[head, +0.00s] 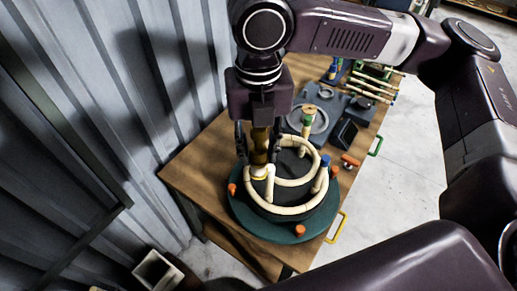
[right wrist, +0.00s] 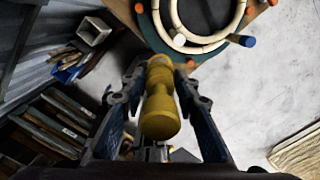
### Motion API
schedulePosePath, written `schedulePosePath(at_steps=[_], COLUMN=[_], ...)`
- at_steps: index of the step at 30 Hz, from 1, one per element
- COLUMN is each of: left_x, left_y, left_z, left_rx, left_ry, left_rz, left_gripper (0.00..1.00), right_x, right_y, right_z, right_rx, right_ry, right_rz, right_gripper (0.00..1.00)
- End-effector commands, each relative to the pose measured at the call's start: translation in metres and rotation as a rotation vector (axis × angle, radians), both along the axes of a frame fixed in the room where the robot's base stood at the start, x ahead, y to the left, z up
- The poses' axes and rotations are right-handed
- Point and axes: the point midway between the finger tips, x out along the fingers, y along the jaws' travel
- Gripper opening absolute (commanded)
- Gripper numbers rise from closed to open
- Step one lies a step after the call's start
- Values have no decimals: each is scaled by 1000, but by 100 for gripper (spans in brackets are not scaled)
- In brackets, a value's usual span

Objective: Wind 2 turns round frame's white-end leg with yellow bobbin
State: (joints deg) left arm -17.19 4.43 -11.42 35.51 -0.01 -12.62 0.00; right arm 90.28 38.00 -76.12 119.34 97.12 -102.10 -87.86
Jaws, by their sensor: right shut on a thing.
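The frame is a cream rattan ring (head: 291,209) with upright legs, set around a dark drum on a green round base (head: 262,227). Its white-end leg (head: 270,171) stands at the near left of the ring, and its white tip (right wrist: 180,40) shows in the right wrist view. My right gripper (head: 259,158) is shut on the yellow bobbin (head: 260,143), just left of and close above the white-end leg. The bobbin (right wrist: 160,105) sits between both fingers in the right wrist view. I cannot make out a strand. My left gripper is not in view.
A blue-end leg (head: 325,160) and a green-end leg (head: 308,121) stand on the ring. Orange knobs (head: 299,230) sit around the base. A grey tray (head: 321,118) and rods (head: 372,87) lie behind on the wooden table (head: 203,161). A corrugated wall (head: 90,90) is close on the left.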

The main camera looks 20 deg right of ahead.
Motion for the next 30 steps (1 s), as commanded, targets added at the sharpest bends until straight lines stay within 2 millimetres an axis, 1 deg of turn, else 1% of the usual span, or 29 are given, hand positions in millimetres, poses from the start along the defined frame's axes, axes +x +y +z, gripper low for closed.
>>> schedulePosePath(at_steps=[1, 6, 8, 18, 24, 30], left_x=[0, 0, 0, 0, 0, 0], left_y=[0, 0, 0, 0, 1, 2], left_z=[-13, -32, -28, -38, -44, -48], left_rx=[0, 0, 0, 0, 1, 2], left_ry=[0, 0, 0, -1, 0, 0], left_rz=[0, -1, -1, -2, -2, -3], left_gripper=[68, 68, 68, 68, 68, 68], right_x=[0, 0, -1, -1, 0, 0], right_y=[0, 0, 0, 0, 0, 0], right_z=[-11, -27, -31, -72, -93, -106], right_rx=[0, 0, 0, 0, -1, -1], right_ry=[-1, 1, 3, 4, 2, 1], right_rz=[-1, -1, 0, 0, 0, 0], right_gripper=[3, 3, 3, 3, 3, 3])
